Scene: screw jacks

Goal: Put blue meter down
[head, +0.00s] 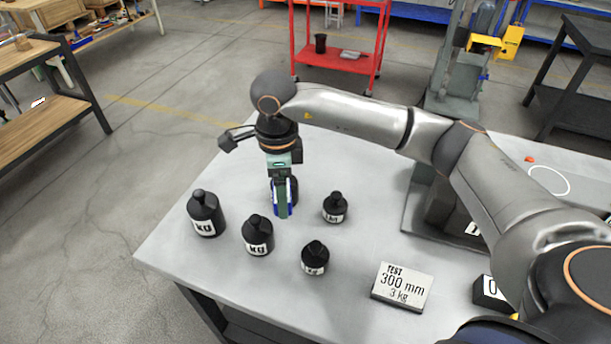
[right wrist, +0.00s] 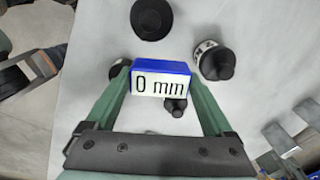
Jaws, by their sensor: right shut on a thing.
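The blue meter (right wrist: 162,68), a small blue block with a white face reading "0 mm", sits between the green fingers of my right gripper (right wrist: 160,92) in the right wrist view. In the head view my right gripper (head: 283,207) points down over the table among the black weights, with the meter's blue edges (head: 293,202) showing beside the finger. The gripper is shut on the meter. I cannot tell whether the meter's lower end touches the table. My left gripper is not in view.
Several black kg weights surround the gripper, including one at left (head: 206,214), one in front (head: 257,236) and one at right (head: 335,208). A "TEST 300 mm 3 kg" sign (head: 402,288) lies on the grey table (head: 190,263). The table's far-left corner is bare.

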